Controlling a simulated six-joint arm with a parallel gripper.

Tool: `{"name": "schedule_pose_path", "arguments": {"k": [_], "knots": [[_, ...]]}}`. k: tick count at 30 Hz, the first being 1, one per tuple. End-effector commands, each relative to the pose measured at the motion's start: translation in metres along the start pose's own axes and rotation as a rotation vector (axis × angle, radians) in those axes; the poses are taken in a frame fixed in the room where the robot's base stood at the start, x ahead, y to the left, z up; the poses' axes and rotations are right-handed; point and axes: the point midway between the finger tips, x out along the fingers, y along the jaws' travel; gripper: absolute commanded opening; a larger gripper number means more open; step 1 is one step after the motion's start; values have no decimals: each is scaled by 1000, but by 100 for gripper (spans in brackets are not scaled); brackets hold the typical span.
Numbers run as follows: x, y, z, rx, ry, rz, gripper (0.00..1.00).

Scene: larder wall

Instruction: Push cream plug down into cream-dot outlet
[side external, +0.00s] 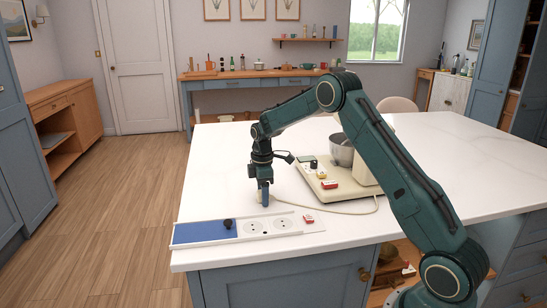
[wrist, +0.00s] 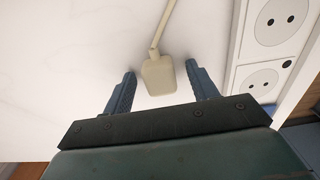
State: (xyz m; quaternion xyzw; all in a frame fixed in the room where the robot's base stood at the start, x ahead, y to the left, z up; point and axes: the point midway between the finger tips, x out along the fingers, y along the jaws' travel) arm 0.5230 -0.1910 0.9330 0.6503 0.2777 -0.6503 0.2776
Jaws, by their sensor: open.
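The cream plug (wrist: 158,76) lies on the white worktop with its cord running away from it in the wrist view. My gripper (wrist: 160,70) is open, with one finger on each side of the plug and gaps visible on both sides. In the side view my gripper (side external: 264,197) points down just behind the outlet strip (side external: 305,228), and the plug cannot be made out there. I cannot make out a cream dot.
The worktop left of my gripper is clear.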

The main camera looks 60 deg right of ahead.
Motion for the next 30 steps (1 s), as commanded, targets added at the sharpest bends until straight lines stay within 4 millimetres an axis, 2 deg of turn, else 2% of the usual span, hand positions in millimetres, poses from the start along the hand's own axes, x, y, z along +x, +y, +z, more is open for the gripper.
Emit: {"name": "schedule_pose_path", "arguments": {"k": [13, 14, 18, 21, 30], "knots": [[0, 0, 0, 0, 0, 0, 58], [0, 0, 0, 0, 0, 0, 56], [0, 0, 0, 0, 0, 0, 29], [0, 0, 0, 0, 0, 0, 12], [-1, 0, 0, 0, 0, 1, 12]]}}
